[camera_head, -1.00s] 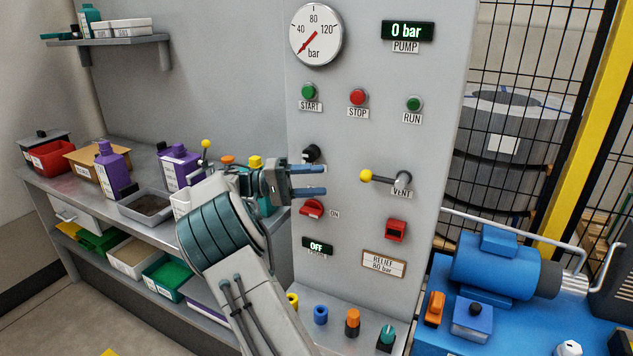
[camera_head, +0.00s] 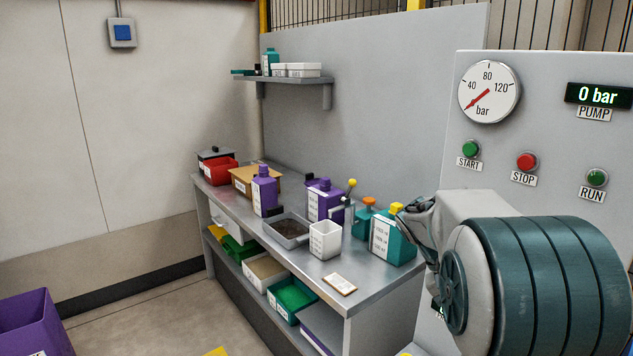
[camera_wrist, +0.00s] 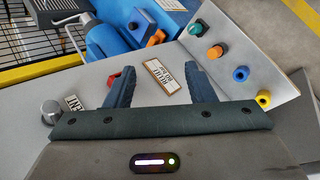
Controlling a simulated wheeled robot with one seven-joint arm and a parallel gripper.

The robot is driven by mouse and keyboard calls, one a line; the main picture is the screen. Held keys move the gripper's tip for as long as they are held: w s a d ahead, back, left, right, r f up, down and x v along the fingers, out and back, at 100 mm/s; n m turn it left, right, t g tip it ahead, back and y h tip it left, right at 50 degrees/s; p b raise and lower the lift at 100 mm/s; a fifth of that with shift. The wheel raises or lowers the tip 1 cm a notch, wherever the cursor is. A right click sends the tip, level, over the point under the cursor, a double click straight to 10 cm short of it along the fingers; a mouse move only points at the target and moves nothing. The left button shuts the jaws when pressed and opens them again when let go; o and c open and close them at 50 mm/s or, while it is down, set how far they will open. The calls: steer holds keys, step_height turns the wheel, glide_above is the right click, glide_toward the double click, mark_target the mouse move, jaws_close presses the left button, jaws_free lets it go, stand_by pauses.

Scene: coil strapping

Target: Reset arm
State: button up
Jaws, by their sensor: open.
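My arm fills the right side of the head view, bent in front of the control panel (camera_head: 445,150). In the wrist view my gripper (camera_wrist: 158,82) has its two blue fingers spread apart with nothing between them. Beyond the fingers lies the panel face with the tan relief label (camera_wrist: 162,76), a red switch part (camera_wrist: 113,80) and a grey knob (camera_wrist: 50,112). In the head view the gauge (camera_head: 489,92) and the pump display (camera_head: 597,95), reading 0 bar, are clear. My arm hides the panel's lower part and my fingers there.
A workbench (camera_head: 365,290) stands left of my arm, with purple bottles (camera_head: 265,192), a teal canister (camera_head: 392,240), a white cup (camera_head: 325,240) and a grey tray (camera_head: 288,230). A shelf (camera_head: 285,79) hangs above. A purple bin (camera_head: 30,325) stands at lower left.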

steer(key=s+a+f+n+t+y, duration=0.1)
steer(key=s+a+f+t+y, duration=0.1)
steer(key=s+a, duration=0.5)
steer(key=s+a+f+n+t+y, duration=0.1)
steer(key=s+a+t+y, duration=0.3)
steer(key=s+a, duration=0.4)
steer(key=shift+a+f+n+t+y, duration=0.2)
steer(key=shift+f+n+t+y, duration=0.15)
steer(key=shift+f+y, duration=0.35)
stand_by(0.4)
